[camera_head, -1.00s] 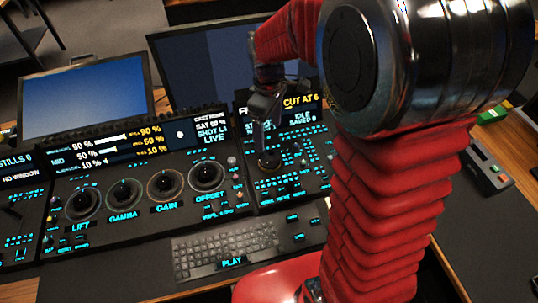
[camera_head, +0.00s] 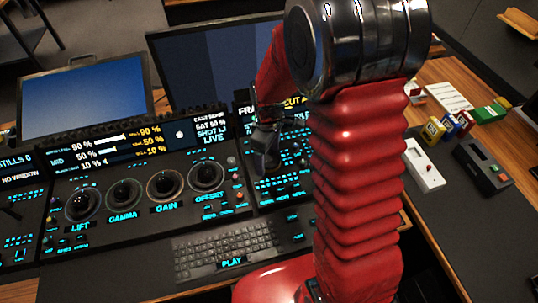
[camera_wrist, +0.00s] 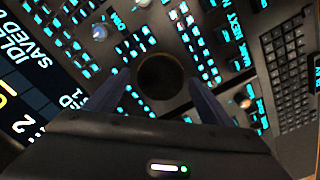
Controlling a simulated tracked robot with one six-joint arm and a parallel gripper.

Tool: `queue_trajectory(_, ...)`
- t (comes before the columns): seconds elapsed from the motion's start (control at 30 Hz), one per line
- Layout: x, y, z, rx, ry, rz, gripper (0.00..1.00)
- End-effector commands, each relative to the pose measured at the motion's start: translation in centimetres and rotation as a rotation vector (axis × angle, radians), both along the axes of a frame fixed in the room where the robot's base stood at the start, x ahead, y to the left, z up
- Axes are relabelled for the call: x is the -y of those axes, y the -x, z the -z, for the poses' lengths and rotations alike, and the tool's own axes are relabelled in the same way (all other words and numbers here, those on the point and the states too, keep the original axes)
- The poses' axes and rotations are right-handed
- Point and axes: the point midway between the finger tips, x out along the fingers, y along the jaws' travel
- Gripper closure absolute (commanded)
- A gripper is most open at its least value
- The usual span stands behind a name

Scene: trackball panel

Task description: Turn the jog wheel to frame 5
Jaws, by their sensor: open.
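The jog wheel (camera_wrist: 161,76) is a dark round disc on the right-hand panel. In the wrist view it lies between the two fingertips of my gripper (camera_wrist: 158,80), with a finger on either side. My gripper is open. I cannot tell whether the fingers touch the wheel's rim. In the head view my gripper (camera_head: 266,158) is over the panel and hides the wheel. The frame display (camera_head: 244,110) above the panel is mostly covered by my arm; only part of its text shows, and I cannot read the frame number.
Lit buttons surround the wheel. Left of it are several trackballs, such as the offset ball (camera_head: 206,174). A keyboard (camera_head: 222,250) lies in front. On the right are a white device (camera_head: 424,166), a dark box (camera_head: 484,166) and small coloured boxes. Two monitors stand behind.

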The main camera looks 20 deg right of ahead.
Motion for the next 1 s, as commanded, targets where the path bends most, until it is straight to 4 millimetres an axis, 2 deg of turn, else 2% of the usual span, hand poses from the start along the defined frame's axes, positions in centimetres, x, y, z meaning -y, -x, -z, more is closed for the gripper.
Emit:
queue_trajectory(0.23, -0.03, 0.0, 0.01, 0.0, 0.0, 0.0, 0.26)
queue_trajectory(0.8, -0.02, -0.02, -0.02, 0.0, 0.0, -0.001, 0.66)
queue_trajectory(0.83, 0.44, -0.01, -0.02, 0.0, 0.0, 0.003, 0.66)
queue_trajectory(1.0, 0.1, -0.06, -0.03, 0.002, 0.001, 0.001, 0.66)
